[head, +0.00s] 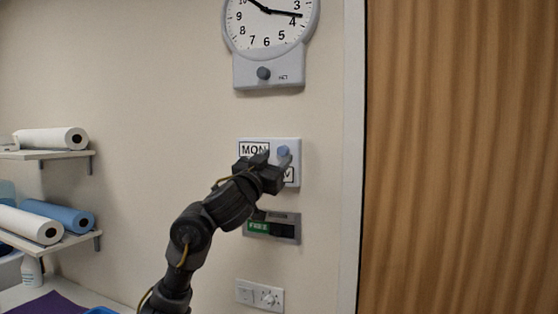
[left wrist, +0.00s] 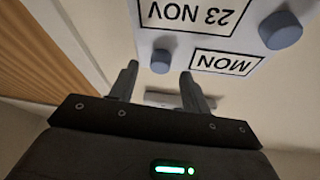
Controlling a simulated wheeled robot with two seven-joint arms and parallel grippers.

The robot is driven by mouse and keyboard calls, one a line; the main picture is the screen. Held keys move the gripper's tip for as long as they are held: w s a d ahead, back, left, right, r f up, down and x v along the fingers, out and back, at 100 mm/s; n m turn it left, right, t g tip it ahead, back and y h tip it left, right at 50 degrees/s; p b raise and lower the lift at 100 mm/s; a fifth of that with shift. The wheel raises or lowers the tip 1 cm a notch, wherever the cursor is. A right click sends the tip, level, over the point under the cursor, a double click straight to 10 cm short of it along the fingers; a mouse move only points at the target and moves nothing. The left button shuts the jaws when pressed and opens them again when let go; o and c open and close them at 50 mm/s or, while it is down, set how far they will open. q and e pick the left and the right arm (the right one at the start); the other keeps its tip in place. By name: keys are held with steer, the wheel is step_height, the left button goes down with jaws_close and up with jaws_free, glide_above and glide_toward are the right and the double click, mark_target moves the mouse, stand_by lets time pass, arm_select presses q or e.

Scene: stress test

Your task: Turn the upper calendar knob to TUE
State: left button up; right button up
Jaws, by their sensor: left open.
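The white calendar panel (head: 294,146) is on the wall and reads MON in its upper window. The upper knob (head: 283,152), round and blue-grey, is right of MON. My left gripper (head: 268,168) is in front of the panel, covering much of its lower half. In the left wrist view the panel is upside down; the upper knob (left wrist: 160,61) appears between the open fingertips (left wrist: 159,72), with no visible contact. How far the tips are from it in depth I cannot tell. The lower knob (left wrist: 281,29) is beside 23 NOV, hidden in the head view. My right gripper is not in view.
A wall clock (head: 266,68) with its own knob (head: 264,73) hangs above. A door frame and wooden door (head: 460,160) are right, shelves with rolls (head: 50,139) left.

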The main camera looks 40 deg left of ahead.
mark_target(283, 151)
arm_select(q)
steer(key=shift+x, duration=1.2)
steer(key=shift+c, duration=0.5)
